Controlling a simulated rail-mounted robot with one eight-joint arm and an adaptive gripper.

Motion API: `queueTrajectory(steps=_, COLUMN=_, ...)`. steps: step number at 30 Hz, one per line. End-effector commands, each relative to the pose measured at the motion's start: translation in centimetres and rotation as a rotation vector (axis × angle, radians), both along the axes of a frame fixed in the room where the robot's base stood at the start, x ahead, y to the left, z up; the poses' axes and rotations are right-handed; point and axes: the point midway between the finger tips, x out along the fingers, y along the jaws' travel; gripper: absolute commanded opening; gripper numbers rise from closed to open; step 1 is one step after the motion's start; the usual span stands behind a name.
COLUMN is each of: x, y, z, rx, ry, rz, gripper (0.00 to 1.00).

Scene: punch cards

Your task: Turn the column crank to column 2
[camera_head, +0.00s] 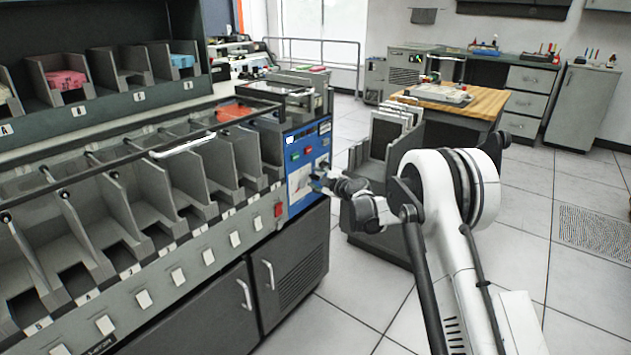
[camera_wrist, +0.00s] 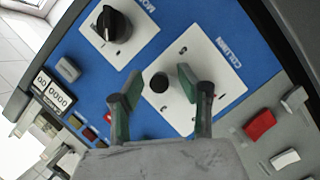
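The blue control panel (camera_head: 297,187) is at the right end of the sorter in the head view. In the wrist view, a white plate labelled COLUMN (camera_wrist: 205,62) bears the column crank, whose round black knob (camera_wrist: 160,82) shows end-on. My gripper (camera_wrist: 160,74) is open, its green-padded fingers on either side of this knob in the picture, with gaps on both sides. It also shows in the head view (camera_head: 318,181), close to the panel. I cannot read which column the crank points to, and its arm is not clear.
A black rotary knob (camera_wrist: 114,23) on a second white plate is up and left of the crank in the wrist view. A counter (camera_wrist: 54,92) is at the left, and a red button (camera_wrist: 259,124) and a white button (camera_wrist: 285,158) are at the right. Card pockets (camera_head: 150,200) line the sorter.

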Motion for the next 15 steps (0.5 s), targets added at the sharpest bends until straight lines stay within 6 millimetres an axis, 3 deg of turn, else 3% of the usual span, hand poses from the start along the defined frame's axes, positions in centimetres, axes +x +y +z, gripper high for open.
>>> queueTrajectory(steps=10, x=0.35, y=0.27, z=-0.06, rx=0.0, ry=0.0, rz=0.0, gripper=0.36)
queueTrajectory(steps=15, x=0.34, y=0.27, z=-0.06, rx=0.0, ry=0.0, rz=0.0, gripper=0.16)
